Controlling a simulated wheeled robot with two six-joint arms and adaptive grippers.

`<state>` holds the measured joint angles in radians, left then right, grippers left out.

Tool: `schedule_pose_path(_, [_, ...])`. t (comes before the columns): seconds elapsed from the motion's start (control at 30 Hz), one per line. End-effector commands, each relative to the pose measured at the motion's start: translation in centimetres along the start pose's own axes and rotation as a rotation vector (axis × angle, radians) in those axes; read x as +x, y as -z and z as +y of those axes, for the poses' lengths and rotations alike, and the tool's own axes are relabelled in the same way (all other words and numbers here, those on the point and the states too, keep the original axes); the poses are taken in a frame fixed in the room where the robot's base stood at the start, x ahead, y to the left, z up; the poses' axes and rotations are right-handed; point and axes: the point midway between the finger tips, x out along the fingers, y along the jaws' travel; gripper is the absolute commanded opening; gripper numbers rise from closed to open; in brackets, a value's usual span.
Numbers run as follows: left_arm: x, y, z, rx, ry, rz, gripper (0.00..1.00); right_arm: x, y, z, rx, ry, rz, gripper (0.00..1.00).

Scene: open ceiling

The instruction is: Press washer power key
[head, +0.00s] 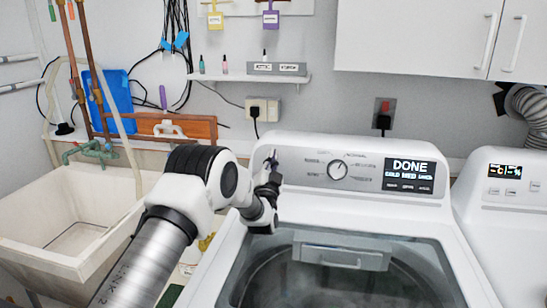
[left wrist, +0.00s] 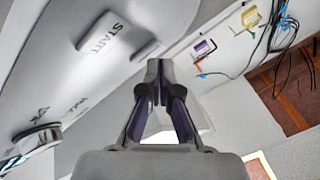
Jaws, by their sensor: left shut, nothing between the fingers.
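The white washer (head: 285,205) stands in the middle of the head view. Its panel has a round dial (head: 337,169) and a dark display (head: 409,175) reading DONE. My left gripper (head: 272,163) is shut and empty at the left part of the panel, and hides what lies behind it. In the left wrist view the closed fingertips (left wrist: 157,68) are close to a small raised key (left wrist: 145,49); I cannot read a label on it or tell if they touch. A larger START key (left wrist: 98,36) is beside it, and the dial (left wrist: 32,140) is lower left. My right gripper is out of view.
A beige sink (head: 60,215) is at the left. A second white machine (head: 500,200) adjoins at the right. A small shelf (head: 250,77) with bottles and an outlet (head: 262,109) with a plugged cord are on the wall behind the panel. The washer's glass lid (head: 345,275) lies in front.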

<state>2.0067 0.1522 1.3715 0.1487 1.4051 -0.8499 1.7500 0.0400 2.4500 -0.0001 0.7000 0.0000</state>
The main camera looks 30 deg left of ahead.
Motion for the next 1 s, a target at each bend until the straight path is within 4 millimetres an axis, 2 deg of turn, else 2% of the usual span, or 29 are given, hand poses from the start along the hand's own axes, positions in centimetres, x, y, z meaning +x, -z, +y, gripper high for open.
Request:
schedule_pose_path(0.73, [0.32,-0.23,0.21,0.0,0.0,0.0,0.0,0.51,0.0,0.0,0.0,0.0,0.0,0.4])
schedule_pose_path(1.0, [-0.45,0.4,-0.42,0.0,0.0,0.0,0.0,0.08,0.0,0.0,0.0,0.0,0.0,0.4])
